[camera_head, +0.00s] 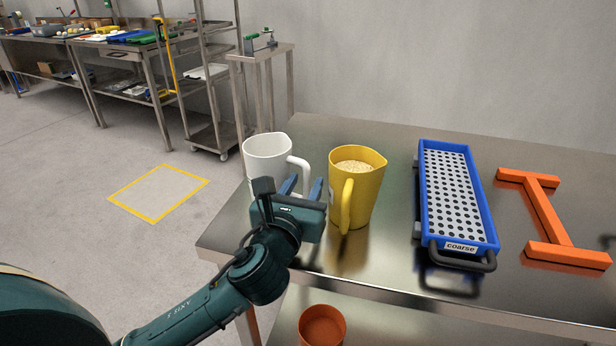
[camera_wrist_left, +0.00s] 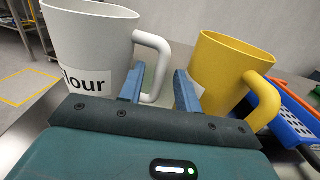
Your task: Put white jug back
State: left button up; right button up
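The white jug (camera_head: 266,152) is upright at the left end of the steel table, its lower part hidden behind my gripper. In the left wrist view the jug (camera_wrist_left: 88,40) shows a label ending in "lour" and a handle on its right side. My left gripper (camera_head: 302,187) is low at the handle, with its two blue fingers apart. In the left wrist view the gripper (camera_wrist_left: 158,90) has the handle's lower part between or just beyond its fingers, with a gap toward the right finger. I cannot tell whether they touch. My right gripper is not in view.
A yellow jug (camera_head: 365,190) with pale grainy contents stands close to the right of the gripper. Farther right are a blue "coarse" sieve tray (camera_head: 456,190) and an orange frame (camera_head: 545,215). An orange-brown pot (camera_head: 322,326) is on the lower shelf. A yellow floor square (camera_head: 158,192) lies left.

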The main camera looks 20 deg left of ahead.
pick_arm(q)
jog(key=s, duration=0.5)
jog(key=s+d, duration=0.1)
jog(key=s, duration=0.2)
jog(key=shift+s, duration=0.3)
